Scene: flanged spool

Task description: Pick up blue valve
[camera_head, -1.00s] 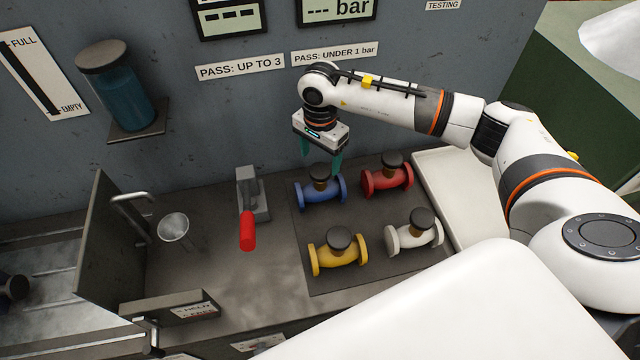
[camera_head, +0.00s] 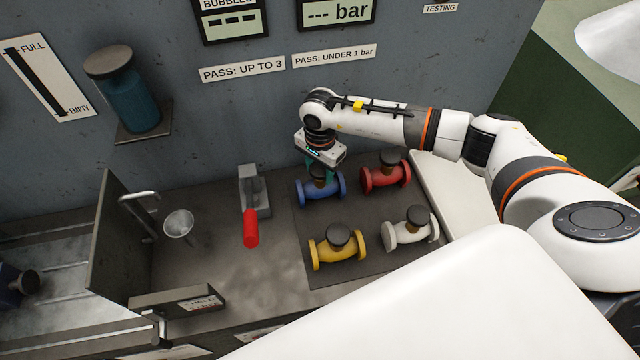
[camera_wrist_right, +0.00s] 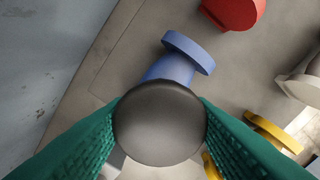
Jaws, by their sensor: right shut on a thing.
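The blue valve (camera_head: 320,189) has a flange at each end and a dark knob on top, and stands on the dark mat at its back left. My right gripper (camera_head: 320,172) has come down over it from above and is shut on its knob. In the right wrist view the dark round knob (camera_wrist_right: 159,122) sits between the two green fingers, touching both, with a blue flange (camera_wrist_right: 188,52) beyond it. The fingers partly hide the knob in the head view. My left gripper is not in view.
A red valve (camera_head: 386,177) stands close to the right, a yellow valve (camera_head: 338,252) and a white valve (camera_head: 408,235) in front. A red-handled lever (camera_head: 251,225) is to the left. The grey wall (camera_head: 240,110) rises behind. A white tray (camera_head: 455,190) lies right.

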